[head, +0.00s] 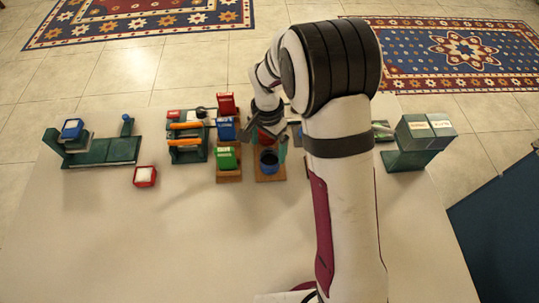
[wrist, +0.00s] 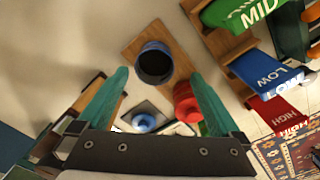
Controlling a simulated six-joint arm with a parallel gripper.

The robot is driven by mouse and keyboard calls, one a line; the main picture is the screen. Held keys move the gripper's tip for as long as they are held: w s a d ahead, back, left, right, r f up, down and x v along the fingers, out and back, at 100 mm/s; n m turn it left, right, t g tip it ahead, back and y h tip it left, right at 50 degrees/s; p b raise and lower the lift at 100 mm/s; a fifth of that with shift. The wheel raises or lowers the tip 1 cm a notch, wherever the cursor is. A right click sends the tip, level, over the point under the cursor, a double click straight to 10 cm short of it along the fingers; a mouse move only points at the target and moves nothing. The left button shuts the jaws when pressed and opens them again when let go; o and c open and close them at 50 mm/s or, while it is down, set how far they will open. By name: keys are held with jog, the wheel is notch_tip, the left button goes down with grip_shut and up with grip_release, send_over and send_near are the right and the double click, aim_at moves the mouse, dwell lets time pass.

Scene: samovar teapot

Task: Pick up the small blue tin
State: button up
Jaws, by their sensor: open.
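The small blue tin (head: 268,167) stands open-topped on a wooden board (head: 272,178), below my arm's end in the head view. In the wrist view the blue tin (wrist: 150,80) is upright with a dark inside, on the board (wrist: 180,66). My gripper (wrist: 160,76) is open, with teal fingers apart on the left and right. The tin shows beyond the fingertips, roughly between them, and nothing is held. In the head view my gripper (head: 270,143) is partly hidden by my own arm and lies just behind the tin.
A red round piece (wrist: 186,100) stands close to the tin on the same board. Green (head: 226,159), blue (head: 226,129) and red (head: 226,104) labelled blocks stand to the left. A small red box (head: 145,177) lies further left. The front table is clear.

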aim_at(270, 159)
jog(key=f, duration=0.5)
jog(key=shift+s+d+f, duration=0.25)
jog(key=shift+s+f, duration=0.05)
jog(key=shift+r, duration=0.15)
jog(key=c, duration=1.4)
